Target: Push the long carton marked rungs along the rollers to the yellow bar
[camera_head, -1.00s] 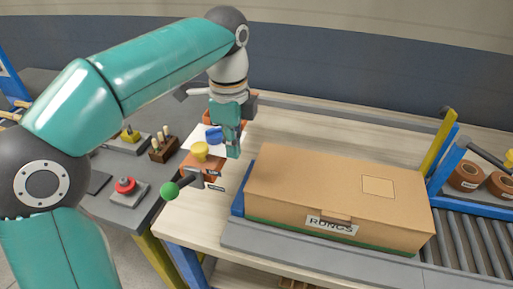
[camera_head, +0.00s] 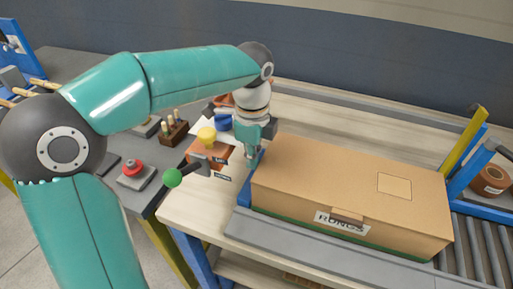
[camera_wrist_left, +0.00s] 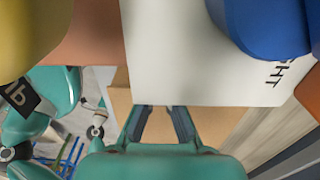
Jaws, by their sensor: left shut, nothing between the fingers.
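The long brown carton marked RUNGS (camera_head: 350,190) lies on the line at the right of the head view, its label facing the front. The yellow bar (camera_head: 464,152) stands past the carton's right end. My left gripper (camera_head: 253,163) is shut and empty, pointing down at the carton's left end. It looks very close to that end; I cannot tell if it touches. In the left wrist view, its fingers (camera_wrist_left: 160,122) are in front of brown cardboard (camera_wrist_left: 207,122). My right gripper is not in view in the head view.
A yellow knob (camera_head: 207,135), a blue knob (camera_head: 222,122) and a green ball-ended lever (camera_head: 173,178) are left of the gripper. A red button (camera_head: 133,168) sits on the grey bench. Bare rollers (camera_head: 483,250) show at the right, near a brown tape roll (camera_head: 490,180).

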